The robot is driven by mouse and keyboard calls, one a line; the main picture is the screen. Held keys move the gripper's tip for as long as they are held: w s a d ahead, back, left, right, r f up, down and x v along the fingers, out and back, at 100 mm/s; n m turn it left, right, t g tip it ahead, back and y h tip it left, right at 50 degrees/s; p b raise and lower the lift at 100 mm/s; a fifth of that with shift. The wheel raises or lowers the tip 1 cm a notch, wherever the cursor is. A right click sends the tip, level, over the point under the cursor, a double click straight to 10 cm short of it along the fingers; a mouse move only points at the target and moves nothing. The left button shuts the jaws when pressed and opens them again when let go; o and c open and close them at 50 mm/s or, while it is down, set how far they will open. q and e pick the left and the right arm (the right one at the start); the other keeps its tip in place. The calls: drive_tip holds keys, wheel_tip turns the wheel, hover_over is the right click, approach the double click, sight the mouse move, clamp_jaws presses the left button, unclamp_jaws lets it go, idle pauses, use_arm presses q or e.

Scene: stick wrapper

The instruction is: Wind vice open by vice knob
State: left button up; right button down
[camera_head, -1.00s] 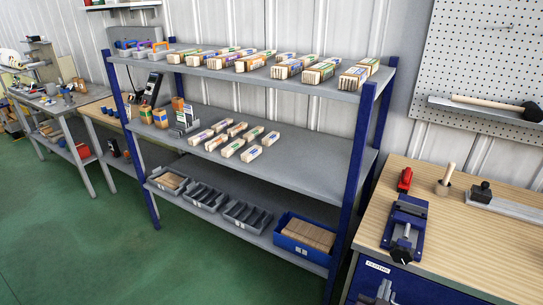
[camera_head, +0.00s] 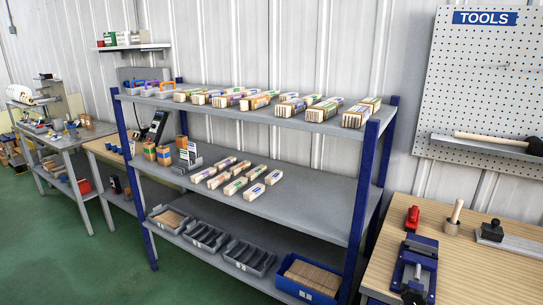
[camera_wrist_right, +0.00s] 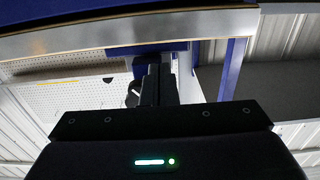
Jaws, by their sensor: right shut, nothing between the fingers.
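The blue vice (camera_head: 416,262) stands on the wooden workbench at the lower right of the head view, near the bench's front left part. Its dark vice knob (camera_head: 412,297) is at the near end, cut by the bottom edge of the picture. My right gripper (camera_wrist_right: 160,85) shows in the wrist view as dark fingers close together, shut and empty. Neither gripper is in the head view.
The wooden workbench (camera_head: 470,264) also carries a red tool (camera_head: 412,218), a wooden-handled tool (camera_head: 454,217) and a black and metal tool (camera_head: 492,231). A grey shelf rack (camera_head: 290,190) with blue posts stands left of it. A pegboard (camera_head: 480,95) hangs behind.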

drive_tip(key=shift+d+r+p, duration=0.1)
drive_tip(key=shift+r+p, duration=0.15)
drive_tip(key=shift+p, duration=0.05)
drive_tip(key=shift+d, duration=0.1)
idle(0.5)
drive_tip(key=shift+s+d+p, duration=0.3)
drive_tip(key=shift+s+d, duration=0.1)
drive_tip(key=shift+d, duration=0.25)
drive_tip(key=shift+s+d+p, duration=0.3)
drive_tip(key=shift+s+d, duration=0.1)
drive_tip(key=shift+d, duration=0.2)
drive_tip(key=shift+d+r, duration=0.1)
drive_tip(key=shift+d, duration=0.05)
idle(0.4)
drive_tip(key=f+p+v, duration=0.1)
drive_tip(key=p+v, duration=0.1)
drive_tip(key=v, duration=0.4)
drive_tip(key=shift+s, duration=0.25)
